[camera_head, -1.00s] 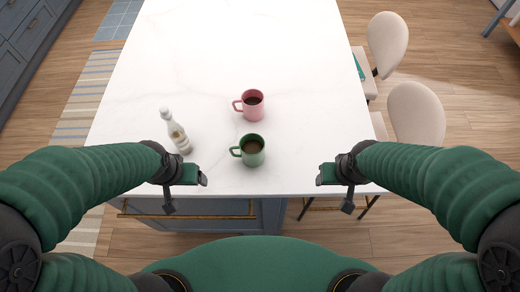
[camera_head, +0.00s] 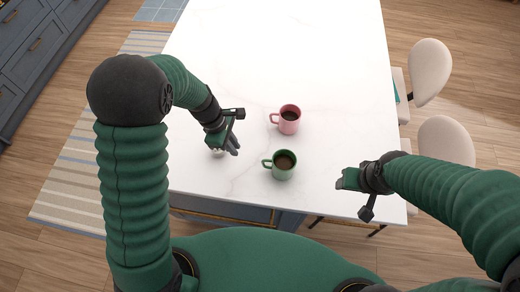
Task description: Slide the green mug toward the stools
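The green mug (camera_head: 284,166) stands upright on the white counter near its front edge, holding dark liquid, its handle pointing left. My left gripper (camera_head: 233,147) is above the counter, to the left of and slightly behind the green mug, apart from it in the picture. Its fingers are small and seen at an angle, so I cannot tell if they are open. My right gripper (camera_head: 344,180) hovers to the right of the mug, apart from it; its finger gap is not clear. Two pale stools (camera_head: 431,72) (camera_head: 446,140) stand along the counter's right side.
A pink mug (camera_head: 288,120) with dark liquid stands just behind the green mug. The white counter (camera_head: 290,45) is clear at the back and to the right of the mugs.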

